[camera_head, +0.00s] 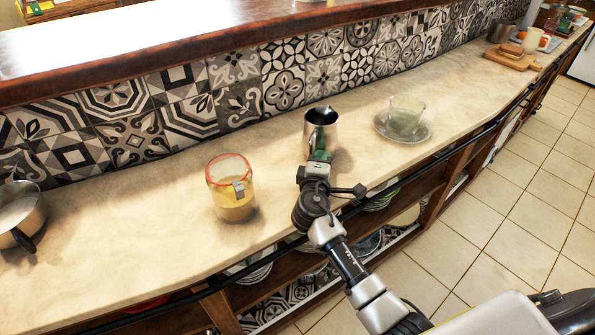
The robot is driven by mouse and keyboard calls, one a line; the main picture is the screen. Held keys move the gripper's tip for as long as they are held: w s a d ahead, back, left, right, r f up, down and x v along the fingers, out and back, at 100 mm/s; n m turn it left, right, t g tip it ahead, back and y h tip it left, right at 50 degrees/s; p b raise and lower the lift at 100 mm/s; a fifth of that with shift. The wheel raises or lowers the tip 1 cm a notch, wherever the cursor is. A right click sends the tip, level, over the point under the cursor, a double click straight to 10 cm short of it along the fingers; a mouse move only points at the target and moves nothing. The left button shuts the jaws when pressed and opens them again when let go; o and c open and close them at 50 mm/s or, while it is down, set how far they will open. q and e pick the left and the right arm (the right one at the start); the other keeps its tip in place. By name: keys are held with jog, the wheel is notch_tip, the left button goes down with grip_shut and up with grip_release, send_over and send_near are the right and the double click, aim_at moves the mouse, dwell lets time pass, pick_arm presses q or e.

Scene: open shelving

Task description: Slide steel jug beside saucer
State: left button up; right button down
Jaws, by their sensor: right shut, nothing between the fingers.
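The steel jug (321,120) stands upright on the pale counter, with a dark spout or rim at its top. The saucer (402,134) sits to its right with a clear glass cup (405,115) on it, and a strip of bare counter lies between jug and saucer. My right gripper (319,155) is shut and empty at the near side of the jug, overlapping its lower front in the picture. Whether it touches the jug I cannot tell. The jug's base is partly hidden by the gripper. My left gripper is not in view.
A glass jar with a red rim (232,190) stands left of the jug. A steel pot (20,214) is at the far left. The tiled wall (282,85) runs behind. A wooden board (511,60) lies far right. Open shelves with plates are below the counter's front edge.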

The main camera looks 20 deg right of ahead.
aim_at(336, 145)
jog(key=d, duration=0.2)
jog(key=w+d, duration=0.1)
jog(key=d, duration=0.1)
jog(key=shift+d, duration=0.25)
jog(key=shift+a, duration=0.25)
dwell(0.5)
jog(key=shift+s+f, duration=0.1)
